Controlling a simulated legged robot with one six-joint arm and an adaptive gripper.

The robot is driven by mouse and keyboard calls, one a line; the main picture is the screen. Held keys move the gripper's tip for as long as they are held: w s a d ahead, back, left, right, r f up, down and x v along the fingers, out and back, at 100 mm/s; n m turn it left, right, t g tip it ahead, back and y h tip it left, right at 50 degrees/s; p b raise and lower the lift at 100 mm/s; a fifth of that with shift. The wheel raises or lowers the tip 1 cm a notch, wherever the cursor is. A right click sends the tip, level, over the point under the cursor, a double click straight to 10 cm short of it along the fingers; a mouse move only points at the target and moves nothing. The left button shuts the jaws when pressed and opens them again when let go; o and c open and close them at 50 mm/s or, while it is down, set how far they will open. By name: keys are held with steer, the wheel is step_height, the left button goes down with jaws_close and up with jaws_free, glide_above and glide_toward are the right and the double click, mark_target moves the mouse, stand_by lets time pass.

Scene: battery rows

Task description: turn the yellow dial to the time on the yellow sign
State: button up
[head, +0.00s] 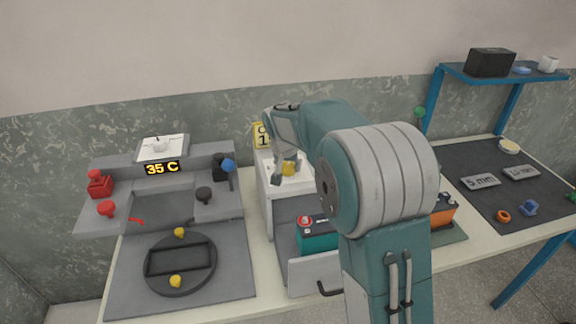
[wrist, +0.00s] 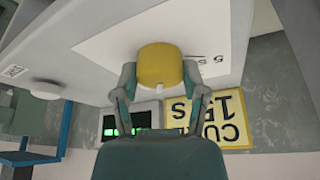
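The yellow dial (wrist: 160,66) is a round knob on a white panel (wrist: 110,45), with a small pale mark on its rim facing the yellow sign. My gripper (wrist: 159,70) has one finger on each side of the dial and appears closed against it. The yellow sign (wrist: 212,118) shows upside down in the wrist view and reads "CU…" and "15 S", partly covered by a finger. In the head view the dial (head: 288,169) is partly hidden by my gripper, and the sign (head: 262,136) is partly hidden behind my arm. A "5 s" label (wrist: 205,62) shows beside the dial.
In the head view, a grey station (head: 180,285) with a "35 C" display (head: 162,168) is on the left. A teal battery (head: 316,234) sits in a tray below the dial.

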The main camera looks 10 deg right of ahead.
steer(key=o, duration=0.3)
steer(key=shift+a+f, duration=0.1)
steer(key=shift+f, duration=0.1)
steer(key=shift+o, duration=0.2)
steer(key=shift+r, duration=0.2)
steer(key=shift+s+r, duration=0.1)
steer(key=shift+r, duration=0.25)
steer(key=v, duration=1.1)
steer(key=shift+a, duration=0.15)
steer(key=shift+s, duration=0.1)
